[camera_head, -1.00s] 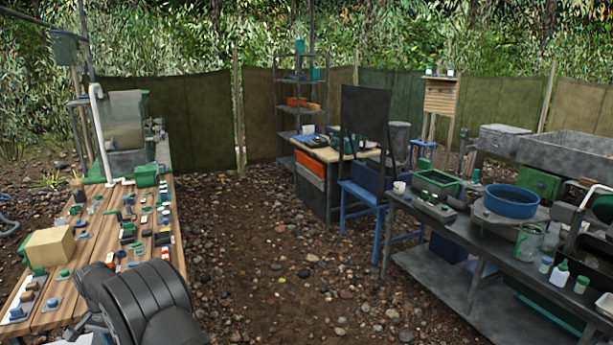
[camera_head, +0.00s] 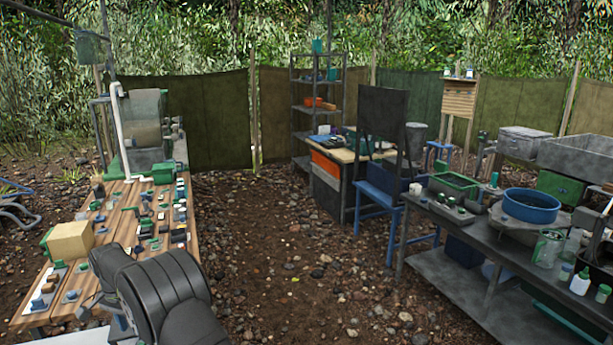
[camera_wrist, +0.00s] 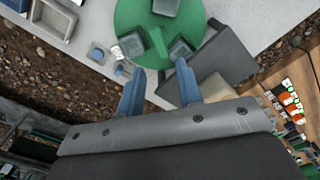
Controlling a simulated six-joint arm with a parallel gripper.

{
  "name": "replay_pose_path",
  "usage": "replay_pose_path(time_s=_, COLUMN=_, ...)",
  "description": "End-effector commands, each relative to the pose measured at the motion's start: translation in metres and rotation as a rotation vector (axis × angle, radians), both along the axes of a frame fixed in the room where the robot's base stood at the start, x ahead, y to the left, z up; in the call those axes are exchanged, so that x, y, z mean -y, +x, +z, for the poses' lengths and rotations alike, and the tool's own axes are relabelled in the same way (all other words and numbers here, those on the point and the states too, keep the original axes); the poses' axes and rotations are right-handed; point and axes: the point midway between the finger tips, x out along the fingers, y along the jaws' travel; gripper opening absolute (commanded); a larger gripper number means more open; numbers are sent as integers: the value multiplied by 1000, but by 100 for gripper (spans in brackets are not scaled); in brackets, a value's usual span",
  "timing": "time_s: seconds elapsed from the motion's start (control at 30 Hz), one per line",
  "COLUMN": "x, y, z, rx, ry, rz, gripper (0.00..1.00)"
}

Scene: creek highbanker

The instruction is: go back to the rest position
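My gripper (camera_wrist: 160,72) shows in the wrist view with its two blue-grey fingers spread apart and nothing held between them. Beyond the fingertips are a round green plate (camera_wrist: 138,30) with grey blocks on it and a dark grey box-like piece (camera_wrist: 225,55), on a pale surface. I cannot tell how far below the fingers they are. In the head view my dark arm fills the lower left, beside the wooden bench, and the fingers cannot be made out.
The wooden bench (camera_head: 112,232) on the left carries a tan block (camera_head: 70,241) and many small parts. A grey table (camera_head: 470,232) with a blue basin (camera_head: 531,206) stands at right. Open gravel lies between.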

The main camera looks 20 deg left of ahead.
Motion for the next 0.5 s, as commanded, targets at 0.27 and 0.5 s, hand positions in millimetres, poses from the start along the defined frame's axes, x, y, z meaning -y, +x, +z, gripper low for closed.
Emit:
replay_pose_path(time_s=0.27, x=0, y=0, z=-43, rx=-2, ry=-4, rz=200, gripper=33)
replay_pose_path(time_s=0.5, x=0, y=0, z=-84, rx=0, ry=-2, rz=400, gripper=33)
